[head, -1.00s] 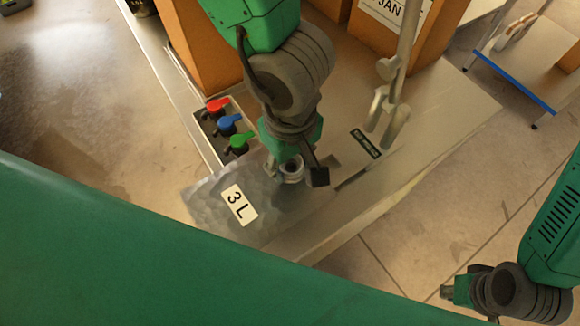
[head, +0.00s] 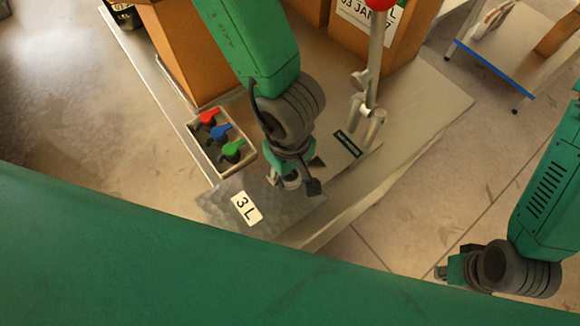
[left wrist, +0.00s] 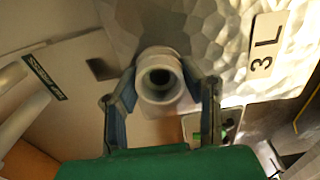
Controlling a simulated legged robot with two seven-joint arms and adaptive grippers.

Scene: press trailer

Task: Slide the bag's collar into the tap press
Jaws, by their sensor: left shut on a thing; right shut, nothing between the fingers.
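The silver embossed bag with a "3 L" label (head: 225,200) lies flat at the table's near end. Its pale round collar (left wrist: 160,78) sits between the two fingers of my left gripper (head: 295,183) in the left wrist view, its opening facing that camera. The tap press (head: 372,110) stands to the right of and beyond the collar in the head view, with a red knob on its upright lever and a dark label on its plate. The collar is apart from the press's upright parts. My right gripper (head: 441,272) is shut and empty, off the table.
A tray (head: 250,160) with red, blue and green taps is left of my left gripper. Cardboard boxes (head: 175,50) stand behind, on both sides of the arm. A blue-edged trolley (head: 495,75) is at the far right. Bare floor lies right of the table.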

